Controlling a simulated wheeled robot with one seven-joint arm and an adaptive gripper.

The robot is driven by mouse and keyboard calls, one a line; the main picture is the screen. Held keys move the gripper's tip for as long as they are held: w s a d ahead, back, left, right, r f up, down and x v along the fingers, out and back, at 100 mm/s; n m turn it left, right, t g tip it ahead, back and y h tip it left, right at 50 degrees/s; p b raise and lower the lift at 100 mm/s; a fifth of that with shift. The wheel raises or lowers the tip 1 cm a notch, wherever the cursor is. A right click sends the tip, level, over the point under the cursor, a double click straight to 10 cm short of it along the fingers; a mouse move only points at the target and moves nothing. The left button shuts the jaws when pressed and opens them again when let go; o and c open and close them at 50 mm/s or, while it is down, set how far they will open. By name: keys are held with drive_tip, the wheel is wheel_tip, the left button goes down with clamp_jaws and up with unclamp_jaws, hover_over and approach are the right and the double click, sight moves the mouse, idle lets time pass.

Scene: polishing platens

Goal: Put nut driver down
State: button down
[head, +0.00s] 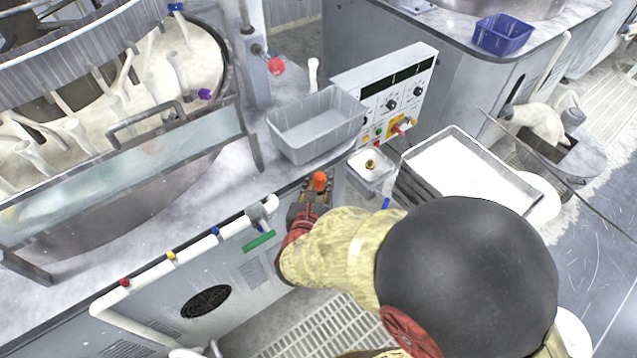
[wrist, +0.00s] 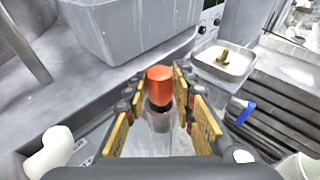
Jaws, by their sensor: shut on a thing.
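The nut driver (wrist: 160,88) has an orange handle end and a dark and metallic part below it. It stands between the fingers of my gripper (wrist: 160,108), which is shut on it. In the head view the orange end of the nut driver (head: 319,181) shows just above my gripper (head: 312,196), at the front edge of the machine's counter. The lower end of the nut driver is hidden, so I cannot tell whether it touches anything.
A grey bin (head: 316,125) stands on the counter beside a control panel (head: 390,95). A small white tray (head: 371,168) with a brass part (head: 370,164) is right of my gripper. A larger white-lined tray (head: 470,180) lies farther right. A pipe with coloured valves (head: 170,255) runs along the machine front.

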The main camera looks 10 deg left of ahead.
drive_tip(key=c, duration=1.8)
unclamp_jaws()
drive_tip(key=shift+o, duration=0.2)
drive_tip(key=shift+s+r, duration=0.1)
drive_tip(key=p+v, duration=0.3)
drive_tip(key=v, duration=0.8)
drive_tip(key=shift+s, duration=0.4)
drive_tip(key=shift+d+r, duration=0.1)
